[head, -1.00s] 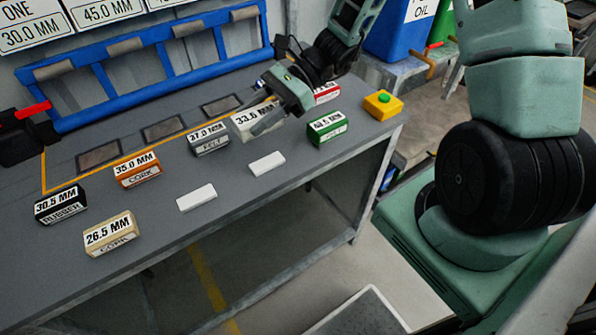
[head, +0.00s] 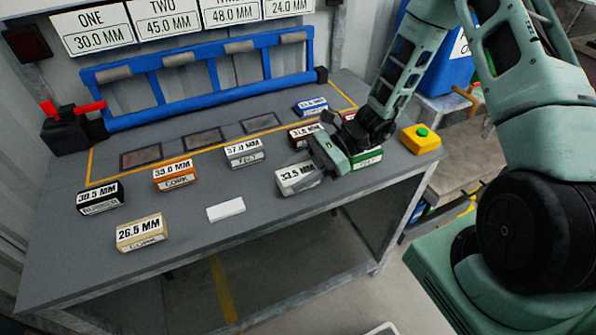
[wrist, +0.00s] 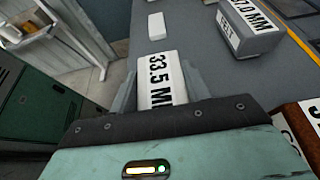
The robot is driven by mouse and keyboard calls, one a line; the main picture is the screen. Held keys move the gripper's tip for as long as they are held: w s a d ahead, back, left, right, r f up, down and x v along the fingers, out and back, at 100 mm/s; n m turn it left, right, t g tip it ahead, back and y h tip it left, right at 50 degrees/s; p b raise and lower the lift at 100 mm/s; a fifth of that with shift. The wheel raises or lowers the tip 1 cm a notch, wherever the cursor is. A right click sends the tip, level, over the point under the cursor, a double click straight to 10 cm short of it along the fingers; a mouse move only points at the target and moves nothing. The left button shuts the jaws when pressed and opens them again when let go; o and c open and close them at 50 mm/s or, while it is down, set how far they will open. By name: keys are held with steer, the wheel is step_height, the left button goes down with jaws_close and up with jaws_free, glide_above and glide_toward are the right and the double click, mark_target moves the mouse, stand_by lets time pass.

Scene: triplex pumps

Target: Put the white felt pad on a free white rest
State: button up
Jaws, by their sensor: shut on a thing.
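The white felt pad, a white block (head: 297,178) labelled 33.5 MM, is between the fingers of my gripper (head: 318,174). In the wrist view the same block (wrist: 158,82) sits between both fingers, its label facing up, and my gripper (wrist: 156,90) is shut on it. One free white rest (head: 226,209) lies bare on the bench, left of the pad; it also shows in the wrist view (wrist: 156,26). The second white rest does not show now; the pad is about where it lay, and I cannot tell whether the pad touches it.
On the grey bench (head: 140,277) are a grey 37.0 block (head: 245,153), an orange cork block (head: 175,175), a black rubber block (head: 101,198) and a beige 26.5 block (head: 141,232). A green block (head: 367,163) is close behind my gripper. A yellow button box (head: 420,139) stands right.

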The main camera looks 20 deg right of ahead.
steer(key=shift+f, duration=0.1)
steer(key=o, duration=0.6)
steer(key=shift+f, duration=0.1)
steer(key=o, duration=0.4)
